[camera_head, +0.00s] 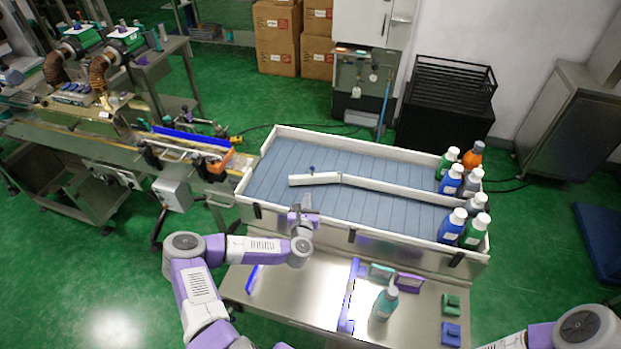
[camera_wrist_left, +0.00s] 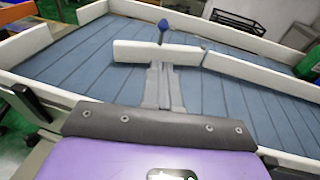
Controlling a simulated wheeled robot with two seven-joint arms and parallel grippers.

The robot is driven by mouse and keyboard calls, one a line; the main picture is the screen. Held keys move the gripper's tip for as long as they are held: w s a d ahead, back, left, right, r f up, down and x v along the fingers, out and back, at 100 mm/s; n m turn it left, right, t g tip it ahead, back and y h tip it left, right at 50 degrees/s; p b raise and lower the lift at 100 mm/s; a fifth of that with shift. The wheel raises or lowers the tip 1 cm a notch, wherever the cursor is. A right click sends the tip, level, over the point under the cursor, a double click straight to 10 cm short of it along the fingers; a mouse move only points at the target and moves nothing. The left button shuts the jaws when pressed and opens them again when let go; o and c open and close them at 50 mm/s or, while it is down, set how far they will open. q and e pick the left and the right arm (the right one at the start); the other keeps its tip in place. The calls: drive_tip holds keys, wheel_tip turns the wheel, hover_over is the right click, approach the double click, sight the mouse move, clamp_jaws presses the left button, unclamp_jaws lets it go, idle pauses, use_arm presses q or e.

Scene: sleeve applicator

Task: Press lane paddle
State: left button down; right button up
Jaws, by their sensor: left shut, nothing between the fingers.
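The lane paddle (camera_head: 314,180) is a short white bar on the blue-grey conveyor bed, at the left end of the long white divider. A small blue knob (camera_head: 312,169) stands on its far side. The paddle also spans the middle of the left wrist view (camera_wrist_left: 140,50), with the knob above it. My left gripper (camera_head: 306,198) is shut and empty, reaching over the near rail toward the paddle. In the left wrist view its fingertips (camera_wrist_left: 161,66) are at the paddle's near face; I cannot tell whether they touch. My right gripper is out of view.
The white divider (camera_head: 400,187) runs right from the paddle. Several bottles (camera_head: 450,228) stand at the conveyor's right end. The left bed is bare.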

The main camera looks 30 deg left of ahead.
use_arm(q)
approach(310, 178)
drive_tip(key=w, duration=0.1)
drive_tip(key=w+a+r, duration=0.1)
drive_tip(key=w, duration=0.1)
drive_tip(key=w+r, duration=0.1)
drive_tip(key=shift+w+a+r, duration=0.2)
drive_tip(key=shift+w+r, duration=0.05)
drive_tip(key=shift+w+a+r, duration=0.15)
drive_tip(key=shift+w+a, duration=0.2)
drive_tip(key=shift+w, duration=0.45)
